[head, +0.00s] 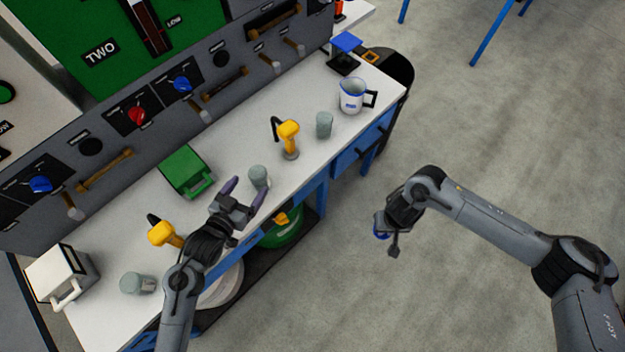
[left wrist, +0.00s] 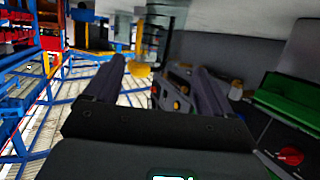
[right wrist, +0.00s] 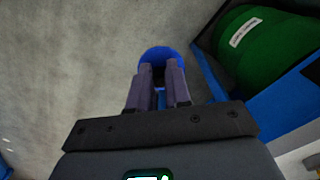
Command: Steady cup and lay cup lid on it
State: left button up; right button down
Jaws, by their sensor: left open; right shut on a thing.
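A grey cup (head: 259,176) stands upright near the front edge of the white bench, around its middle. My left gripper (head: 244,190) is open, with its fingertips close to this cup; I cannot tell whether they touch it. In the left wrist view the open fingers (left wrist: 157,80) show with nothing clearly gripped. My right gripper (head: 385,236) is off the bench, over the floor, shut on a round blue lid (right wrist: 161,52). The lid's blue edge also shows in the head view (head: 380,234).
The bench (head: 225,165) also bears a green box (head: 186,171), yellow-topped tools (head: 288,132), another grey cup (head: 324,125), a white pitcher (head: 351,96), a grey cup at the near left (head: 130,283) and a white box (head: 62,275). The control panel rises behind. Open floor lies right.

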aim_at(262, 169)
pick_arm(q)
jog(key=b+x, duration=0.1)
jog(key=x, duration=0.7)
jog(key=shift+w+d, duration=0.1)
pick_arm(e)
jog(key=shift+f, duration=0.85)
pick_arm(q)
jog(key=shift+c, duration=0.2)
jog(key=c, duration=0.9)
jog(key=o, duration=1)
